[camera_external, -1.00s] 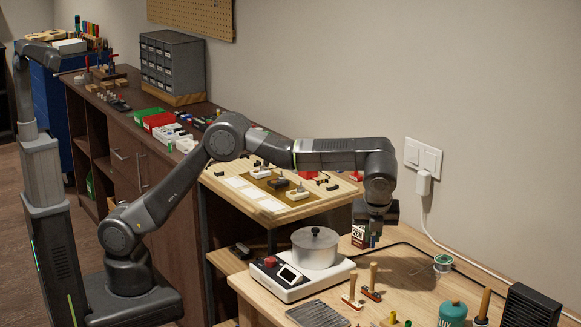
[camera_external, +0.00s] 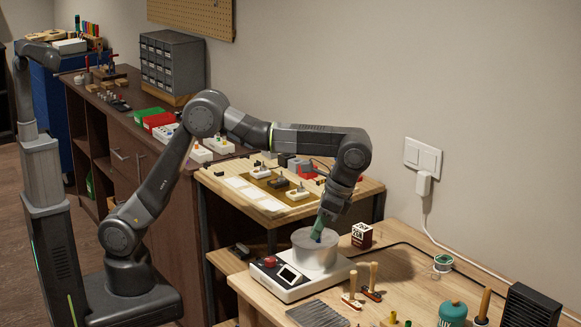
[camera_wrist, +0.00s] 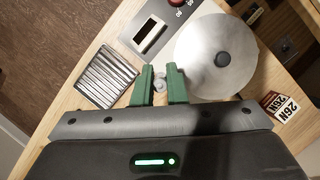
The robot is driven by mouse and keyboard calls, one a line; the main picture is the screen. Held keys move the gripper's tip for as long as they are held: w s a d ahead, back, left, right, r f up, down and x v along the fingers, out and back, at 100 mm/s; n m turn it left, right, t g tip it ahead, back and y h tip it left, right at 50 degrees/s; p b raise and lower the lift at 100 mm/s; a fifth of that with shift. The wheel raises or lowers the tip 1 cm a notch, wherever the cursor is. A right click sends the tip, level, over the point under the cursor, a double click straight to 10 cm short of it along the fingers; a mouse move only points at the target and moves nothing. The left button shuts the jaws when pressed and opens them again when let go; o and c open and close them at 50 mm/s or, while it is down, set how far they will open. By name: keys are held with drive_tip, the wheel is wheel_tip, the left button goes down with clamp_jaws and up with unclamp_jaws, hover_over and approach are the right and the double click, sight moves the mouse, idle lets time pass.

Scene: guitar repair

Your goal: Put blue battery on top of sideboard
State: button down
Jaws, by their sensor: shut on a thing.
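My gripper (camera_external: 317,232) hangs tilted over the silver lidded pot (camera_external: 313,255) on the right-hand workbench. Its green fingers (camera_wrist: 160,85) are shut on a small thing. A dark blue tip, apparently the blue battery (camera_external: 315,239), shows at the fingertips in the external view. In the wrist view, a small rounded greyish end of the held thing shows between the fingers; most of it is hidden. The brown sideboard (camera_external: 121,150) runs along the wall at left, behind my arm. My gripper is well away from it.
The pot stands on a white device with a red knob (camera_external: 269,262). A 26N box (camera_external: 362,235) stands right of it. A pale wooden board (camera_external: 225,192) with parts lies between bench and sideboard. Bins (camera_external: 158,121), white devices and a drawer cabinet (camera_external: 172,62) occupy the sideboard's top.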

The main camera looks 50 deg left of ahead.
drive_tip(key=shift+s+a+r+n, duration=0.15)
drive_tip(key=shift+s+n, duration=0.2)
drive_tip(key=shift+n, duration=0.05)
drive_tip(key=shift+w, duration=0.1)
drive_tip(key=shift+w+n+h+p, duration=0.2)
drive_tip(key=shift+n+h+p, duration=0.15)
drive_tip(key=shift+n, duration=0.15)
drive_tip(key=w+d+f+n+t+h+p, duration=0.3)
drive_tip(key=w+n+p, duration=0.5)
drive_tip(key=n, duration=0.8)
drive_tip(key=w+d+f+n+t+h+p, duration=0.1)
drive_tip(key=w+d+n+t+h+p, duration=0.4)
drive_tip(key=w+n, duration=0.9)
drive_tip(key=shift+s+a+f+n+g+y+p, duration=0.1)
drive_tip(key=shift+s+f+n+g+y+p, duration=0.35)
drive_tip(key=shift+f, duration=1.3)
drive_tip(key=shift+s+a+f+n+g+y+p, duration=0.15)
drive_tip(key=shift+s+f+n, duration=0.45)
drive_tip(key=shift+f, duration=1.1)
drive_tip(key=shift+s+a+f+n+g+y+p, duration=0.1)
drive_tip(key=shift+s+f+n+g+y+p, duration=0.45)
drive_tip(key=shift+f, duration=1.2)
drive_tip(key=c, duration=1.5)
unclamp_jaws()
drive_tip(key=shift+s+t, duration=0.1)
drive_tip(key=shift+t, duration=0.15)
drive_tip(key=shift+o, duration=0.2)
